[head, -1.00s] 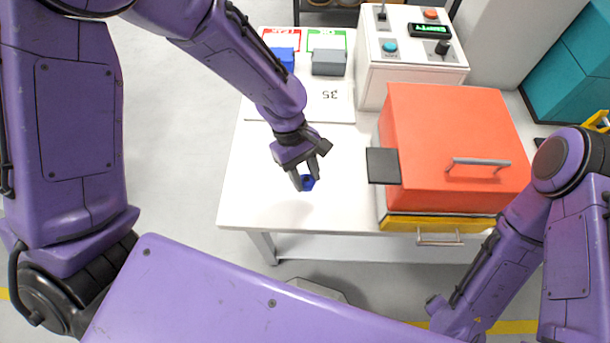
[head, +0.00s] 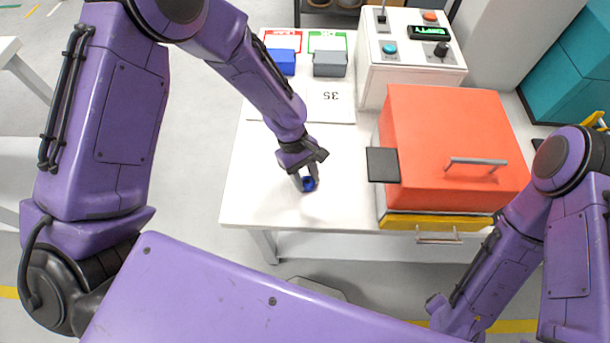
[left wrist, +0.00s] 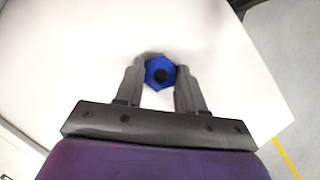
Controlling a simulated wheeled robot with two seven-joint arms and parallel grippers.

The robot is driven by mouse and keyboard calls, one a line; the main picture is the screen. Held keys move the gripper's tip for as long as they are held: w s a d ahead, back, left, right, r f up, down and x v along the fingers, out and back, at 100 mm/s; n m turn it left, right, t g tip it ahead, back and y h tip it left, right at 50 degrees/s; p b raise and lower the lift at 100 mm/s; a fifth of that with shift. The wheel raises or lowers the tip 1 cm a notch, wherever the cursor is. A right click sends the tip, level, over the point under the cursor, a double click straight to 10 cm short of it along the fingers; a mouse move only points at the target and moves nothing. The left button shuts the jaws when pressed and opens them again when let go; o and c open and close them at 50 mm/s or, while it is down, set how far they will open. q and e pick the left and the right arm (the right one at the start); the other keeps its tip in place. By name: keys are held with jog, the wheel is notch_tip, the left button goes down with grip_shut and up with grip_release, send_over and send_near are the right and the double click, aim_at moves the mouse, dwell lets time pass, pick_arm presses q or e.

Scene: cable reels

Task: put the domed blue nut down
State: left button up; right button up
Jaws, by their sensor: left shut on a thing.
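The domed blue nut (head: 309,184) is between the fingertips of my left gripper (head: 306,182), over the front left part of the white table (head: 260,185). I cannot tell whether the nut touches the table top. My right arm (head: 490,270) is at the lower right; its gripper is not visible.
A red box with a handle (head: 455,130) stands right of the gripper, with a dark plate (head: 383,165) jutting towards it. The table around the nut is clear.

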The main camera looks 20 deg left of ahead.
pick_arm(q)
jog(key=o, duration=0.8)
jog(key=shift+s+f, duration=0.25)
jog(key=shift+f, duration=0.1)
jog(key=shift+o, duration=1.1)
jog(key=shift+f, duration=0.15)
jog(key=v, duration=1.3)
jog(key=shift+w+b, duration=0.3)
jog(key=shift+d+r, duration=0.2)
